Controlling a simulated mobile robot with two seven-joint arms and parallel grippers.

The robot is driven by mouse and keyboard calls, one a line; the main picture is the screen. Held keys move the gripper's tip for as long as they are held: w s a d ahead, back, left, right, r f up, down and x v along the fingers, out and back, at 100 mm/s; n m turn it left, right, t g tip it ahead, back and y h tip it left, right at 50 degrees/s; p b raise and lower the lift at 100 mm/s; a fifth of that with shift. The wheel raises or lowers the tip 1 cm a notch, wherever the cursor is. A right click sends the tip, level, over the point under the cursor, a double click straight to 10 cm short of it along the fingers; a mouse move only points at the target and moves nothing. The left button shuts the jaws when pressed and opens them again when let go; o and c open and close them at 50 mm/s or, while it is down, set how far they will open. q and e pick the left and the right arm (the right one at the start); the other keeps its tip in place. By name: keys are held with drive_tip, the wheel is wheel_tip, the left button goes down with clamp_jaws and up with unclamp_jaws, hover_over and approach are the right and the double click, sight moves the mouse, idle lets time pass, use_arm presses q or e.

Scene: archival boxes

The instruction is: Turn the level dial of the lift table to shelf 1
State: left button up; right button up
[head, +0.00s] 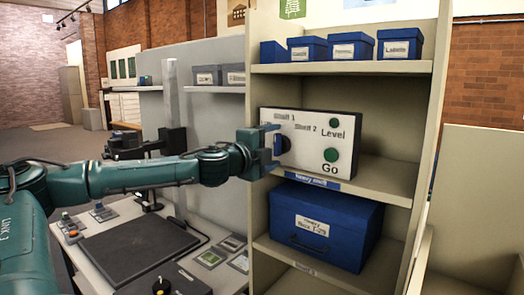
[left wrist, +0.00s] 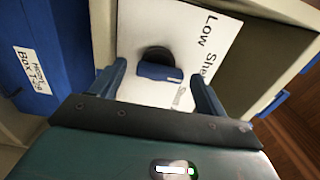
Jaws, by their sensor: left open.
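The white control panel (head: 311,141) stands on the middle shelf, with the labels "Shelf 1", "Shelf 2", "Level" and "Go". Its level dial (head: 284,145) is at the panel's left side, partly hidden by my left gripper (head: 268,150). In the left wrist view the dial (left wrist: 158,65) has a black round base and a blue bar lying nearly crosswise. My left gripper (left wrist: 158,85) is open, one finger on each side of the dial, with gaps visible. A "Low" label shows on the panel there. Exactly which label the dial points at cannot be told. My right gripper is not in view.
A blue box (head: 325,224) sits on the shelf below the panel. Several small blue boxes (head: 307,49) stand on the top shelf. A green Go button (head: 330,155) is on the panel's lower right. A desk with a black mat (head: 140,244) is at lower left.

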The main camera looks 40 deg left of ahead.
use_arm(q)
drive_tip(key=shift+s, duration=0.1)
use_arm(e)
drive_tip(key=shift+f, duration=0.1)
use_arm(q)
drive_tip(key=shift+s+d+r+b, duration=0.1)
drive_tip(key=shift+s+r+b, duration=0.05)
drive_tip(key=shift+s+b, duration=0.3)
drive_tip(key=shift+s, duration=0.65)
drive_tip(key=shift+s+d+f+b, duration=0.1)
drive_tip(key=shift+s+f+b, duration=0.2)
drive_tip(key=shift+b, duration=0.35)
drive_tip(key=b, duration=0.4)
approach(276, 146)
drive_tip(key=shift+s+d+r, duration=0.1)
drive_tip(key=shift+s, duration=1.05)
drive_tip(key=shift+s+d, duration=0.1)
drive_tip(key=shift+s, duration=1.05)
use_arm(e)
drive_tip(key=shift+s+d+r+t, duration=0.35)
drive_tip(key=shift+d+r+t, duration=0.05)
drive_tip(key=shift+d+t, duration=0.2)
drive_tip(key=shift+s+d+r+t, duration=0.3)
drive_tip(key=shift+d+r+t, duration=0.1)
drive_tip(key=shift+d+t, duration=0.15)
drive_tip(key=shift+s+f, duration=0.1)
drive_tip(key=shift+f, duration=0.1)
